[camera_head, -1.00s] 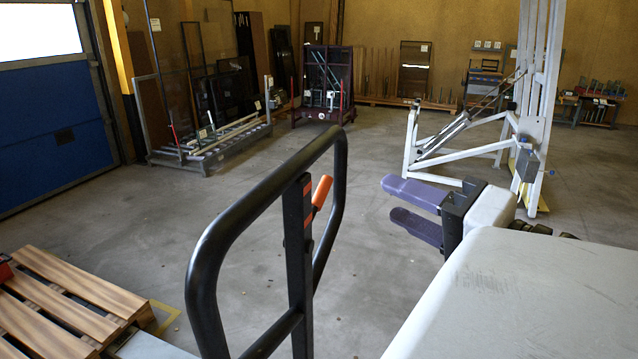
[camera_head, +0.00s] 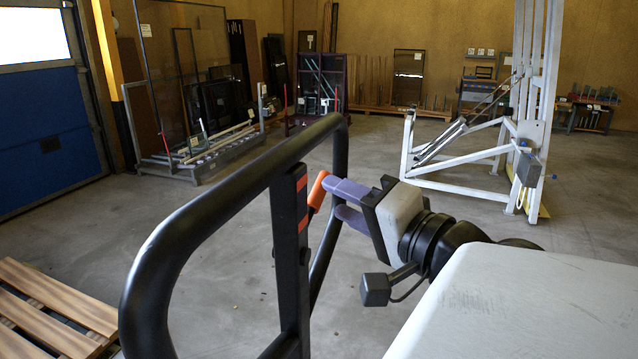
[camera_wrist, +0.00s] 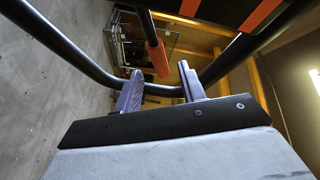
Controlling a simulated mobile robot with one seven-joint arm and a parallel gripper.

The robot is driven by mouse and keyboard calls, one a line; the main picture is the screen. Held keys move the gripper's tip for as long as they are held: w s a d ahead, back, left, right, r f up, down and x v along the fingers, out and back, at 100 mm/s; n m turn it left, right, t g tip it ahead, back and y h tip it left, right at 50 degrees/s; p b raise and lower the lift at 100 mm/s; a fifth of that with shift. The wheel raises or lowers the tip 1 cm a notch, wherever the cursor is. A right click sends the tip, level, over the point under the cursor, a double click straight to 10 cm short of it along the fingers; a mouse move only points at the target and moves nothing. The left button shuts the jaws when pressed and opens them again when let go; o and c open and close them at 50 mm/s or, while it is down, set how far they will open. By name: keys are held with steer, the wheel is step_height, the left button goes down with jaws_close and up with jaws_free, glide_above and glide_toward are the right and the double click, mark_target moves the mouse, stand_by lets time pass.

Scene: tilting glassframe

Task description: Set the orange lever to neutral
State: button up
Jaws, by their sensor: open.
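The orange lever (camera_head: 317,190) is mounted beside the dark upright post of a black looped handle (camera_head: 290,250). In the wrist view the lever's orange end (camera_wrist: 158,60) lies ahead, beyond and between my open fingers (camera_wrist: 160,85). I cannot tell whether a finger touches it.
The black handle's loop curves around my fingers' side. A wooden pallet (camera_head: 60,310) lies at lower left. A white metal frame (camera_head: 520,150) stands at back right, and glass racks (camera_head: 205,150) at back left. Grey floor between is clear.

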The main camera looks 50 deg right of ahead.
mark_target(325, 192)
steer(key=shift+p+x, duration=0.35)
steer(key=shift+x, duration=2.45)
jaws_close()
